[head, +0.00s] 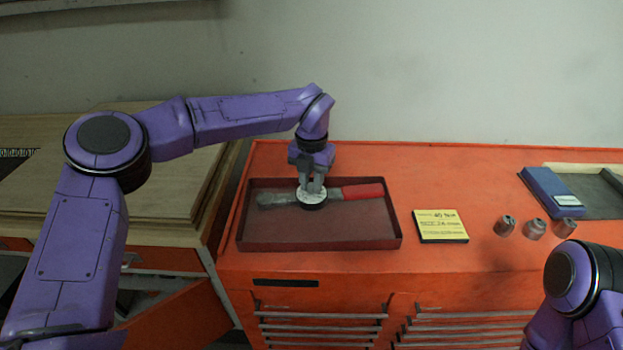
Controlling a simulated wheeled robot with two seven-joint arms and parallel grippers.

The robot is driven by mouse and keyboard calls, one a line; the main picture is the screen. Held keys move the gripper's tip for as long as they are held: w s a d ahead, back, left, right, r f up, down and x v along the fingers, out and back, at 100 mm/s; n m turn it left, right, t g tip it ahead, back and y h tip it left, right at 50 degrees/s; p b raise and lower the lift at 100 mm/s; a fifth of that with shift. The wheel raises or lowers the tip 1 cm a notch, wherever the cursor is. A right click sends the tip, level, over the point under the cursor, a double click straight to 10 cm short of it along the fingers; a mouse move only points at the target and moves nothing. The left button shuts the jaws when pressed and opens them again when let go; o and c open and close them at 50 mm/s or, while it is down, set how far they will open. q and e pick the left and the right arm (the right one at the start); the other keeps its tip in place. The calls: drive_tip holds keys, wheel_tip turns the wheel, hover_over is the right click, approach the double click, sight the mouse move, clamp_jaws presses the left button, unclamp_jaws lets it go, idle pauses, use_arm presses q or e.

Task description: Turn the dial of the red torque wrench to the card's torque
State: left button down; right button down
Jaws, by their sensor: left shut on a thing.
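The red torque wrench (362,191) lies in a dark red tray (320,242) on the orange cabinet top, its red handle to the right and its grey head to the left. Its round dial (312,203) has a pale face and a dark rim. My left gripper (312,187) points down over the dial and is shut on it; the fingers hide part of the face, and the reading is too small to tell. The yellow card (440,225) lies right of the tray; its handwriting is too small to read surely. My right gripper is out of view.
Several grey sockets, such as the leftmost one (504,226), stand right of the card. Wooden boards (150,190) lie at the left. The cabinet top behind the card is clear.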

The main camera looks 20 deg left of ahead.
sight(312, 186)
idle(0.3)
use_arm(q)
drive_tip(key=c, duration=0.9)
unclamp_jaws()
drive_tip(key=shift+r, duration=0.3)
wheel_tip(312, 186, up, 10)
drive_tip(key=b, duration=0.2)
